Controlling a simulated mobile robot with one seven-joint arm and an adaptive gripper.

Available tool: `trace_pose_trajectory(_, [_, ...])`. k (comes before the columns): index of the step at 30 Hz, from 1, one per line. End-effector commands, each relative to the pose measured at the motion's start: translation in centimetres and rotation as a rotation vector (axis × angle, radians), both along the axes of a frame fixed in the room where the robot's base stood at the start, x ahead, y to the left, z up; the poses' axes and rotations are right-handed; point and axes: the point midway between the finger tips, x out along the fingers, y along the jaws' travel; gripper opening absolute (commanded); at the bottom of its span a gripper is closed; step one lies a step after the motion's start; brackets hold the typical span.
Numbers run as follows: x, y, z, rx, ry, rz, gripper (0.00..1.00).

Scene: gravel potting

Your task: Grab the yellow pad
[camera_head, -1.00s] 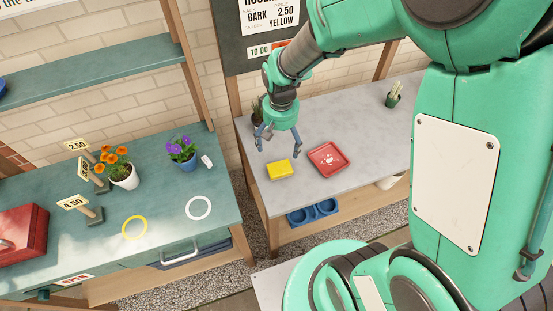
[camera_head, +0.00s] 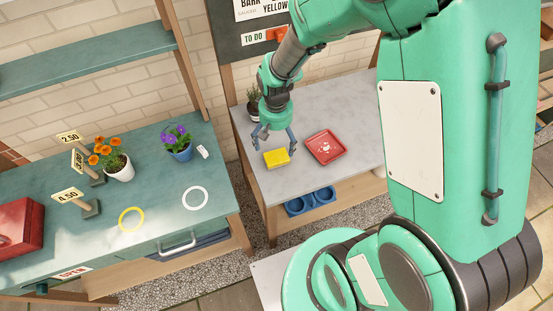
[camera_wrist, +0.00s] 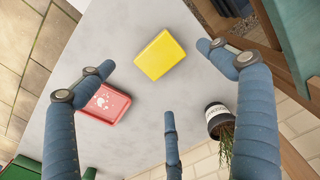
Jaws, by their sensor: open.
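The yellow pad (camera_head: 276,157) lies flat on the grey table, near its left front edge. It also shows whole in the wrist view (camera_wrist: 160,54), between and beyond the spread fingers. My gripper (camera_head: 274,139) is open and empty, just above and behind the pad. In the wrist view its blue fingers (camera_wrist: 158,90) stand wide apart, and none touches the pad. The gap in height between fingers and pad is hard to tell.
A red tray (camera_head: 314,150) with white bits in it lies right of the pad. A potted plant (camera_head: 253,113) stands behind my gripper. Blue bowls (camera_head: 298,207) sit on the shelf below. The green bench (camera_head: 150,195) at left holds flower pots and rings.

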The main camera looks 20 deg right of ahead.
Motion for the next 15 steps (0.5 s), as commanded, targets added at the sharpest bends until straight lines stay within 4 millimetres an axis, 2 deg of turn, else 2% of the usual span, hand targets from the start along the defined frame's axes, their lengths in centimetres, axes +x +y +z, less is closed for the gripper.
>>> trace_pose_trajectory(1, [-0.1,0.0,-1.1,0.000,0.003,0.000,0.92])
trace_pose_trajectory(6, [0.0,0.0,-3.1,0.000,0.001,0.000,0.92])
trace_pose_trajectory(15, [0.0,0.0,-4.0,0.000,0.000,0.000,0.92])
